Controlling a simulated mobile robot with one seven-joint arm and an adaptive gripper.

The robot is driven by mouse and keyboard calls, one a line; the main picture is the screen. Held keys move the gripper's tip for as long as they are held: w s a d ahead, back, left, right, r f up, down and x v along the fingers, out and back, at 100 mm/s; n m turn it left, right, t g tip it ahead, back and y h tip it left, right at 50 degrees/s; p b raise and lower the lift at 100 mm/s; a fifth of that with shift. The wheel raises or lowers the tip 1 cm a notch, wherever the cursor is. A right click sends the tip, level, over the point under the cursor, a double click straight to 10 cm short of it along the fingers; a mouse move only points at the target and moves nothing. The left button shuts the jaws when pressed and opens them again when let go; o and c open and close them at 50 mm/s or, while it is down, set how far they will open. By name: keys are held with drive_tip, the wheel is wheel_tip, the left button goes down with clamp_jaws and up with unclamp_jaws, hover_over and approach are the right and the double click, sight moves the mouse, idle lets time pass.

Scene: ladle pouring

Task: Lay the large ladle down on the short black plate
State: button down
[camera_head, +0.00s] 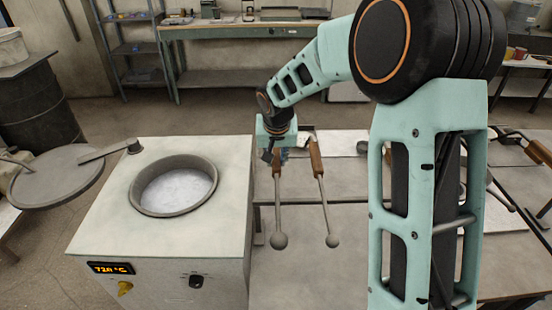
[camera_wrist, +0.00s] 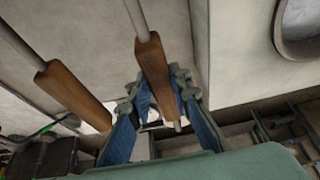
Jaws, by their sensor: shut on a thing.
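My gripper (camera_head: 272,154) is beside the furnace, shut around the wooden handle of a ladle that I take as the large one (camera_head: 279,205). In the wrist view that handle (camera_wrist: 155,70) passes between the blue-padded fingers of my gripper (camera_wrist: 162,100). Its metal rod points toward the front of the head view and ends in a round head, slightly larger-looking than its neighbour's. A second ladle (camera_head: 324,205) with a wooden handle lies to its right, apart from it; its handle also shows in the wrist view (camera_wrist: 75,95). I cannot make out the short black plate.
The furnace (camera_head: 105,220) with a round open pot (camera_head: 175,185) and a lit display stands just left of the held ladle. Its round lid (camera_head: 55,178) is swung out to the left. A grey table (camera_head: 290,285) spreads in front and right. More tools (camera_head: 538,152) are at the far right.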

drive_tip(key=shift+w+f+b, duration=0.1)
drive_tip(key=shift+f+b, duration=0.05)
drive_tip(key=shift+b, duration=0.15)
drive_tip(key=c, duration=1.7)
unclamp_jaws()
drive_tip(key=shift+s+f, duration=0.2)
drive_tip(key=w+p+v, duration=0.1)
drive_tip(key=v, duration=0.5)
drive_tip(key=p+v, duration=0.2)
drive_tip(key=v, duration=0.4)
drive_tip(key=w+r+p+v, duration=0.1)
drive_tip(key=p+v, duration=0.1)
drive_tip(key=v, duration=0.4)
drive_tip(key=shift+w+r, duration=0.2)
drive_tip(key=shift+r, duration=0.15)
